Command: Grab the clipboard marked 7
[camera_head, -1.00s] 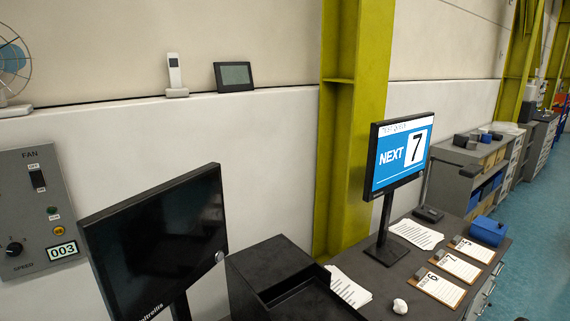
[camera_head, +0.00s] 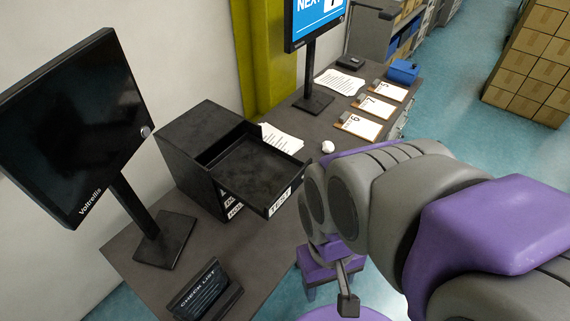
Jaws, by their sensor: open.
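The clipboard marked 7 (camera_head: 374,107) lies flat on the dark desk, a brown board with white paper and a dark clip. It is the middle one of three clipboards in a row. The clipboard marked 5 (camera_head: 390,91) lies behind it and the clipboard marked 6 (camera_head: 358,126) in front. My gripper (camera_head: 335,280) is low in the picture, partly hidden by my grey and purple arm. It is open, well apart from the clipboards, and I see nothing in it.
A monitor (camera_head: 315,20) with a partly cropped 7 stands left of the clipboards. A black drawer unit (camera_head: 190,150) has its top tray pulled out. Stacked cartons (camera_head: 535,65) stand right.

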